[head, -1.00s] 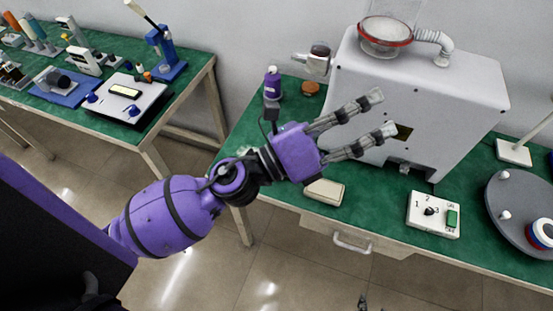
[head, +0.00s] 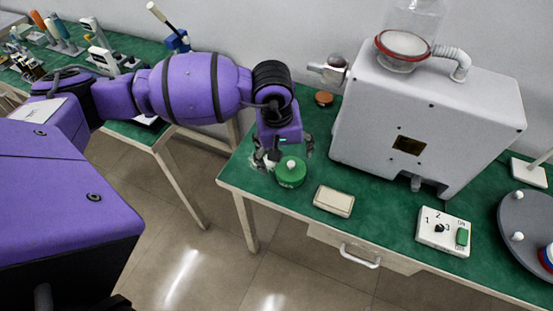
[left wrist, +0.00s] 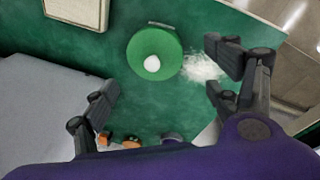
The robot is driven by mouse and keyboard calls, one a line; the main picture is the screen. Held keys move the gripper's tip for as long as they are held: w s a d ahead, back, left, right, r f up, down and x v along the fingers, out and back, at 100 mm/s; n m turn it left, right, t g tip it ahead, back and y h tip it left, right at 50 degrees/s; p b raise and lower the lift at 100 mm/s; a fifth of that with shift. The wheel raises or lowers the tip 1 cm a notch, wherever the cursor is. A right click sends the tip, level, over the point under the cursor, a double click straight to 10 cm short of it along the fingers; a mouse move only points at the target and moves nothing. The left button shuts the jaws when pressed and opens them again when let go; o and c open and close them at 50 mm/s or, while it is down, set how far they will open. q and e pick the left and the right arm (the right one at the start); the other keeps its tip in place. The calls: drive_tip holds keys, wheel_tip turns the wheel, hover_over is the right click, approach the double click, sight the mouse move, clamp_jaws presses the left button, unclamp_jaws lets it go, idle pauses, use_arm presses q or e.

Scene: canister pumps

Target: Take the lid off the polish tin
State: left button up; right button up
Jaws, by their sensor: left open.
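The polish tin appears as a round green tin (head: 291,175) with a white knob (head: 291,163) on its lid, standing near the left front corner of the green table. In the left wrist view the tin (left wrist: 140,45) shows from above, with its lid on. My left gripper (head: 284,156) points down beside and above the tin, its fingers spread. In the left wrist view the open fingers (left wrist: 165,82) stand either side of the tin's line, with nothing between the tips. The tin looks apart from both fingers. My right gripper is not in view.
A white fluffy patch (left wrist: 203,67) lies beside the tin. A cream box (head: 333,201) and a switch box (head: 443,232) stand to the right. A large grey machine (head: 430,120) with a pipe stands behind. A brown round piece (head: 323,98) lies farther back.

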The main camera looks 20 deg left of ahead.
sight(290, 164)
use_arm(q)
drive_tip(key=f, duration=0.3)
drive_tip(key=w+d+f, duration=0.1)
drive_tip(key=shift+d+f+p, duration=0.1)
drive_tip(key=shift+f+p, duration=0.2)
drive_tip(key=shift+s, duration=0.15)
drive_tip(key=c, duration=1.5)
